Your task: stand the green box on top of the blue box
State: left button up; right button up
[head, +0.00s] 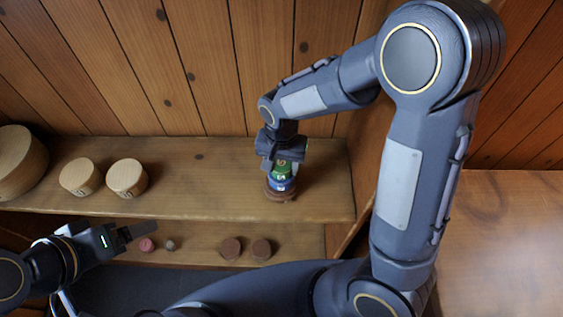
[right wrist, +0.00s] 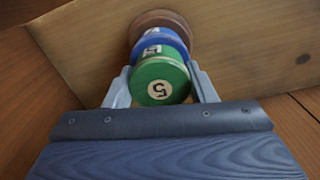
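The green box (head: 282,167) is a short round spool with a white "5" label; its end faces the camera in the right wrist view (right wrist: 160,80). The blue box (head: 281,184), also round, is directly below it, and it shows behind the green one in the right wrist view (right wrist: 160,41). The two look touching and roughly in line. The blue box stands on a brown round piece (head: 280,194) on the upper shelf. My right gripper (head: 284,163) has its fingers on both sides of the green box, closed against it. My left gripper (head: 143,231) is far left, away from the boxes; its finger gap is unclear.
Two pale wooden discs (head: 80,177) (head: 127,178) and a larger round one (head: 18,163) stand on the upper shelf (head: 215,185) at left. The lower shelf holds a pink piece (head: 147,245), a small grey one (head: 170,245) and two brown ones (head: 231,248) (head: 261,249). The shelf between is clear.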

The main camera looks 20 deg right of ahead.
aim_at(282, 162)
jog(key=o, duration=0.4)
notch_tip(282, 162, up, 12)
jog(key=shift+r, duration=0.2)
dwell(0.7)
